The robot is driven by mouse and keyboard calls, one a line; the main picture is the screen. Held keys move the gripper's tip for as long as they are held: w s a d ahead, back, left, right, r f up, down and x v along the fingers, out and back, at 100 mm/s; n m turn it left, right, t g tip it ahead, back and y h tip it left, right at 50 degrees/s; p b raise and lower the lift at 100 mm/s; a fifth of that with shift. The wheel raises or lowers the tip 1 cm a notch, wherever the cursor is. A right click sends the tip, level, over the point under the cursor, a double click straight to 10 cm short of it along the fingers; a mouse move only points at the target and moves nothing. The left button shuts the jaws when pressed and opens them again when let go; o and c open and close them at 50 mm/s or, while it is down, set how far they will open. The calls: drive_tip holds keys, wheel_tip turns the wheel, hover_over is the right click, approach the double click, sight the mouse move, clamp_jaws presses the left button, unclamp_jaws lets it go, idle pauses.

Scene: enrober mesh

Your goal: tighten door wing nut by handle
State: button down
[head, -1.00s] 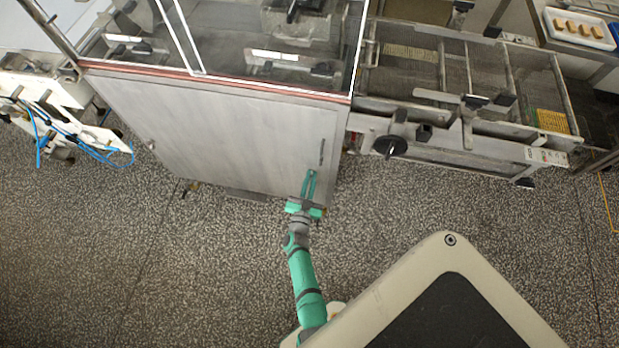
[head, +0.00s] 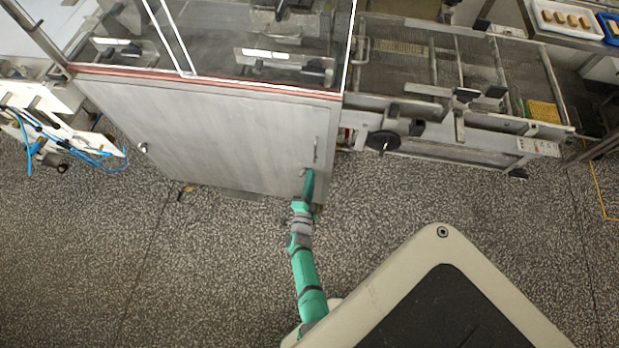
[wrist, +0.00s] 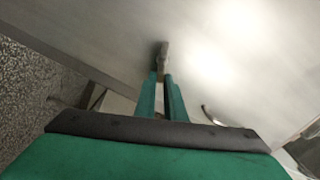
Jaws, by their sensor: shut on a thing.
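The grey cabinet door (head: 215,135) is shut, with a vertical bar handle (head: 317,150) near its right edge. The handle also shows in the wrist view (wrist: 210,116), beside my fingers. My gripper (head: 308,174) is at the door's lower right, just below the handle. In the wrist view my two green fingers (wrist: 162,78) are close together at the door face, shut on the small grey wing nut (wrist: 163,50). The nut's upper part shows beyond the fingertips; the rest is hidden between them. In the head view the fingers are seen edge-on and largely cover the nut.
A glazed housing (head: 250,45) sits above the door. A mesh conveyor (head: 420,70) with a black handwheel (head: 383,141) stands to the right. White equipment with blue hoses (head: 60,135) is at the left. The speckled floor (head: 220,260) before the door is clear.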

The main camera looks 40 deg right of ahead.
drive_tip(key=shift+s+d+f+m, duration=0.15)
drive_tip(key=shift+f+m, duration=0.2)
drive_tip(key=shift+m, duration=0.75)
drive_tip(key=shift+s+a+f+m, duration=0.1)
drive_tip(key=shift+f+m, duration=0.2)
drive_tip(key=shift+m, duration=0.8)
drive_tip(key=c, duration=1.8)
unclamp_jaws()
drive_tip(key=shift+c, duration=0.2)
drive_tip(key=shift+w, duration=0.1)
drive_tip(key=v, duration=1)
drive_tip(key=shift+s+a, duration=0.25)
drive_tip(key=shift+a, duration=0.1)
